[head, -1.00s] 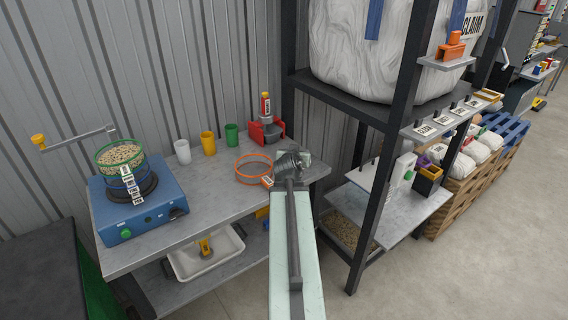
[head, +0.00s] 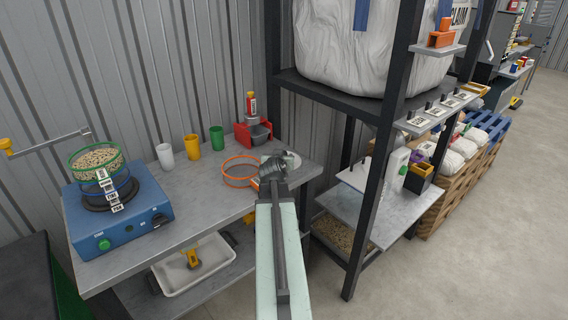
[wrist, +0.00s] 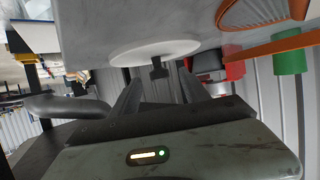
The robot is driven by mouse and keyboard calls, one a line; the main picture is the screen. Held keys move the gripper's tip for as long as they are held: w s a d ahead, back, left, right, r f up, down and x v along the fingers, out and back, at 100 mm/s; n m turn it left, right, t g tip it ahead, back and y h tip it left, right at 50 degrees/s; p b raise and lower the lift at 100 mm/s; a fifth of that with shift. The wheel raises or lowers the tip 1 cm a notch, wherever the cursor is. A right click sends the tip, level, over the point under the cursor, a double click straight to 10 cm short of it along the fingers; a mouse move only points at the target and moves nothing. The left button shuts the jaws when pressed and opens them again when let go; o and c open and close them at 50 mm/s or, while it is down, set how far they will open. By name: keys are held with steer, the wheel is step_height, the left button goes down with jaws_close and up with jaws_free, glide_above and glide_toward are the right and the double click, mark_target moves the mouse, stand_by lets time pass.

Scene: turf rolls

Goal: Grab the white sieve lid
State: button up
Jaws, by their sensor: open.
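The white sieve lid (head: 292,160) lies on the grey bench (head: 190,196) near its right end, partly hidden behind my gripper (head: 272,168) in the head view. In the wrist view the lid (wrist: 153,51) is a pale disc with a small dark knob (wrist: 159,69). My gripper (wrist: 158,85) is open, its two fingers pointing at the lid. The knob appears between or just beyond the fingertips; I cannot tell which. Nothing is held.
An orange ring sieve (head: 240,171) lies just left of the lid. A red holder (head: 253,134) stands behind it, with green (head: 216,138), yellow (head: 192,147) and white (head: 165,155) cups further left. A blue shaker (head: 118,210) fills the left end. A black rack post (head: 372,200) stands to the right.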

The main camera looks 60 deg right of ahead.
steer(key=b+x, duration=0.1)
steer(key=x, duration=0.2)
steer(key=shift+d+f, duration=0.2)
steer(key=shift+d, duration=0.15)
steer(key=shift+a+r, duration=0.1)
steer(key=shift+c, duration=0.6)
jaws_close()
steer(key=shift+r, duration=0.1)
step_height(320, 180, up, 10)
steer(key=p, duration=1)
